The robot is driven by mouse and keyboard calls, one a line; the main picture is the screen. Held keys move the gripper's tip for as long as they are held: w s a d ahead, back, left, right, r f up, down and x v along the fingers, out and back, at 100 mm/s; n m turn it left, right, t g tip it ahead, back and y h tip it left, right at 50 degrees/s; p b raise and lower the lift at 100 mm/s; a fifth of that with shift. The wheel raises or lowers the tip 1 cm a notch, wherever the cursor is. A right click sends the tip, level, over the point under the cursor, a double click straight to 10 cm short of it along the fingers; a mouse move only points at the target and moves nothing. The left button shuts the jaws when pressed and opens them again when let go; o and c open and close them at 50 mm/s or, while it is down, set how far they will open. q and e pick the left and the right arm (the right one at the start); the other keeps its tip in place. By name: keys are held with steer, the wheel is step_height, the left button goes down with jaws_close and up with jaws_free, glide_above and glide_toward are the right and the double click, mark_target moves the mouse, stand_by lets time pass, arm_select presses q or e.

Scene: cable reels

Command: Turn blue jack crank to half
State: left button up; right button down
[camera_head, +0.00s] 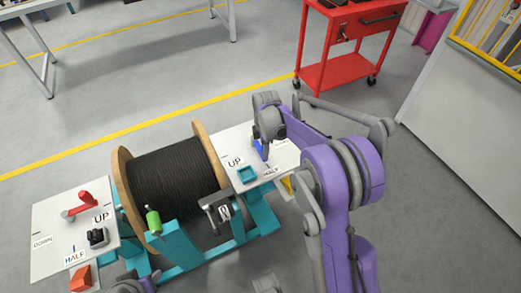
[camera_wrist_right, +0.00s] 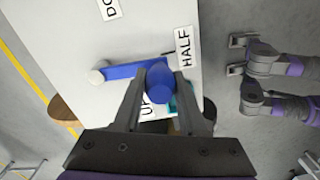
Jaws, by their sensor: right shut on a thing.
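The blue jack crank (camera_wrist_right: 135,70) lies on the white panel (camera_wrist_right: 60,25), its arm reaching from a grey pivot (camera_wrist_right: 98,76) toward the HALF label (camera_wrist_right: 183,47). The UP label (camera_wrist_right: 147,106) is below the crank in the right wrist view. My right gripper (camera_wrist_right: 159,88) is shut on the crank's blue knob, one finger on each side. In the head view my right gripper (camera_head: 262,137) hides most of the crank; only a bit of blue (camera_head: 260,150) shows below it. My left gripper (camera_head: 130,285) shows only partly at the bottom edge, its fingers unclear.
A black cable reel (camera_head: 170,180) stands on a teal frame (camera_head: 180,245) left of the panel. A second panel with a red crank (camera_head: 80,205) is at far left. A teal block (camera_head: 247,175) sits close to my right gripper. A red cart (camera_head: 330,80) stands behind.

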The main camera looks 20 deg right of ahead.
steer(key=shift+d+n, duration=0.3)
steer(key=shift+c, duration=2.3)
jaws_free()
step_height(320, 180, up, 11)
steer(key=shift+f+p, duration=0.1)
steer(key=shift+p, duration=0.75)
